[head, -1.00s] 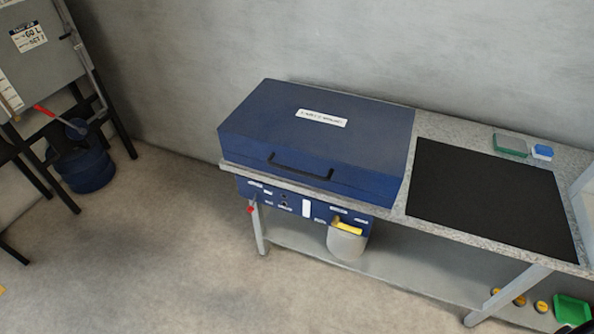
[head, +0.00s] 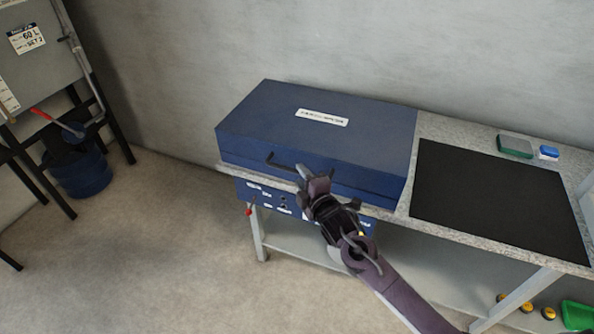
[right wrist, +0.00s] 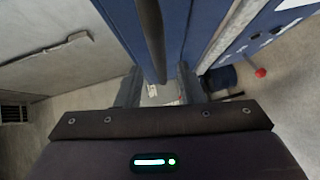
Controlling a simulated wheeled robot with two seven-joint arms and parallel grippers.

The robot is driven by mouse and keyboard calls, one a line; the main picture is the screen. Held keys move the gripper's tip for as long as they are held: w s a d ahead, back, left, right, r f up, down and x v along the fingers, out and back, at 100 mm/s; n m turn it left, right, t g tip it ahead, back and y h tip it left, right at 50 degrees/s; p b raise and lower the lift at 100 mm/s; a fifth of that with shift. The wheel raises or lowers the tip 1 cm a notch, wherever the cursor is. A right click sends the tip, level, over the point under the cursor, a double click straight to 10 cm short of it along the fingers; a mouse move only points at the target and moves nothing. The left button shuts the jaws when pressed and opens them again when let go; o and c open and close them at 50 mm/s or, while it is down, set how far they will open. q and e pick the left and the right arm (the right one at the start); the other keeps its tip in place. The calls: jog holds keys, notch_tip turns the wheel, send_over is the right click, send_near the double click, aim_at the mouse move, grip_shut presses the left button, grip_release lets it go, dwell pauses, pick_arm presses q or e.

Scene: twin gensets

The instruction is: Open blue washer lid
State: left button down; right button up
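The blue washer lid (head: 270,125) is closed on the washer, with a white label on top. Its dark bar handle (head: 285,166) is on the front face, and the right part of it is hidden behind my right gripper. My right gripper (head: 312,176) is in front of the lid at the handle's right end. In the right wrist view the fingers (right wrist: 158,88) stand apart, and the dark handle (right wrist: 152,35) runs down toward the gap between them. I cannot tell whether they touch it. My left gripper is not in view.
The washer's control panel (head: 262,197) with a red knob sits below the counter edge. A black mat (head: 490,195) and a green-edged box (head: 514,146) lie on the counter to the right. A grey wall stands close behind. Open floor lies front left.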

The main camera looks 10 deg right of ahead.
aim_at(297, 172)
jog(key=shift+x, duration=1.85)
jog(key=shift+f, duration=0.1)
grip_shut()
